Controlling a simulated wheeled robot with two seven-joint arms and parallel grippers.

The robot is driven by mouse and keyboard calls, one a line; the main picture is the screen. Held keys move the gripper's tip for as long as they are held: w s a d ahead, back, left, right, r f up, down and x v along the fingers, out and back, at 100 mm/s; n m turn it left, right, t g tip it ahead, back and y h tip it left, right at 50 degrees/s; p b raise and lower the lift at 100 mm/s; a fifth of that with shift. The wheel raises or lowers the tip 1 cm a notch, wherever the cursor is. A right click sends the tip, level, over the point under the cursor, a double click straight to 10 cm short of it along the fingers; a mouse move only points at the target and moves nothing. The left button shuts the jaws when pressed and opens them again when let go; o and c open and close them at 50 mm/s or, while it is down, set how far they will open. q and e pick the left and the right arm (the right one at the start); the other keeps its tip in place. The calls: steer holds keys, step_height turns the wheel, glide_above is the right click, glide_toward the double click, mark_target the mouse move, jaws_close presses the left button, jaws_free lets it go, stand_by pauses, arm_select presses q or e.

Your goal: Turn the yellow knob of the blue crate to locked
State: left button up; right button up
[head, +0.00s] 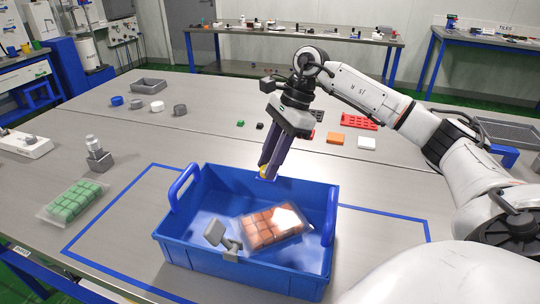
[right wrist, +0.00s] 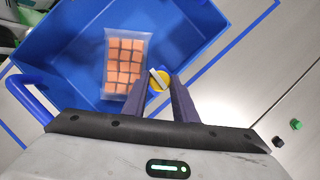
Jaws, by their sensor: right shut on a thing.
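The blue crate (head: 290,278) stands on the table inside a blue outlined area, with a raised blue handle at each side. Its yellow knob (head: 263,172) is at the far wall, mostly hidden by my right gripper (head: 268,168) in the head view. In the right wrist view the yellow knob (right wrist: 158,82) carries a pale bar lying at a slant and sits between the fingertips of the right gripper (right wrist: 162,84), which is shut on it. Lock markings cannot be made out. My left gripper is not in view.
A clear pack of orange-brown blocks (head: 268,228) lies in the crate. A pack of green blocks (head: 72,200) lies at left. Small blocks and a red tray (head: 358,121) lie beyond. The table right of the crate is clear.

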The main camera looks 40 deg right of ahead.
steer(key=shift+r+n+g+p, duration=0.1)
steer(key=shift+n+g+p, duration=0.2)
steer(key=shift+n, duration=0.3)
steer(key=o, duration=1)
steer(key=shift+o, duration=0.2)
steer(key=w+v, duration=0.1)
steer(key=v, duration=0.9)
steer(key=shift+s, duration=0.45)
steer(key=shift+d, duration=0.1)
